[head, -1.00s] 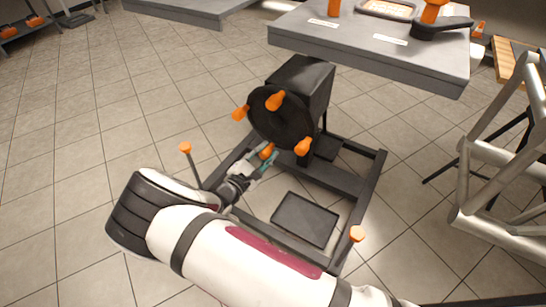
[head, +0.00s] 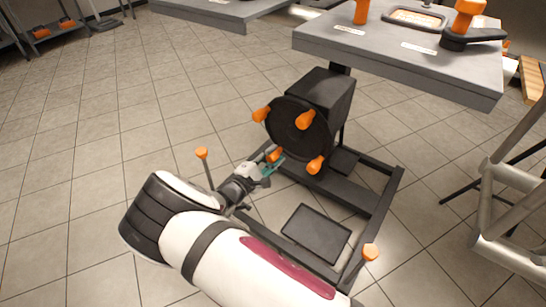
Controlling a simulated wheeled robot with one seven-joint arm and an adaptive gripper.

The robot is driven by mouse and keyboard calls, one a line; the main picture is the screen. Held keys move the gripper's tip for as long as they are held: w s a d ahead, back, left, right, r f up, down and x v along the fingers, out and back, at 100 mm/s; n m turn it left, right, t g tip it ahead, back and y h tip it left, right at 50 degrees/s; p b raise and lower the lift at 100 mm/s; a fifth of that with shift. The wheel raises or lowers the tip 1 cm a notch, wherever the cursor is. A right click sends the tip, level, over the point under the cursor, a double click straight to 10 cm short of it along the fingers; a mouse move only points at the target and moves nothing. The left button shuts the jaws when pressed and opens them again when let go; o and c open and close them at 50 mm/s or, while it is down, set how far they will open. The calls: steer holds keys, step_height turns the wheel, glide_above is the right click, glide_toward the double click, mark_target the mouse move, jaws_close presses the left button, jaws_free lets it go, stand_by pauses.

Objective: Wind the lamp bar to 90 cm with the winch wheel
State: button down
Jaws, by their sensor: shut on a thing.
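The winch wheel (head: 290,135) is a black disc with several orange handles, on a dark box (head: 330,92) under the bench. My gripper (head: 272,165) is at the wheel's lower left and shut on the lower left orange handle (head: 275,154). Its teal fingertips partly show beside that handle. Another handle (head: 260,115) is at upper left, one (head: 305,120) near the upper middle, and one (head: 316,165) at lower right. The lamp bar and any height reading cannot be made out.
A grey bench (head: 400,55) with orange-handled controls overhangs the winch. The dark floor frame (head: 375,215) surrounds a black tray (head: 316,233) and has orange-capped posts (head: 202,153) (head: 371,252). Metal truss (head: 500,190) stands at right. The tiled floor at left is clear.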

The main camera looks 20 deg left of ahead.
steer(key=shift+w+a+r, duration=0.15)
steer(key=shift+a+r, duration=0.1)
steer(key=shift+r, duration=0.25)
steer(key=c, duration=1.4)
jaws_free()
steer(key=shift+c, duration=0.2)
steer(key=shift+o, duration=1)
steer(key=shift+d+f, duration=0.15)
steer(key=shift+f, duration=0.05)
steer(key=shift+s, duration=0.2)
steer(key=v, duration=1.1)
steer(key=shift+s+a, duration=0.2)
steer(key=shift+s, duration=0.2)
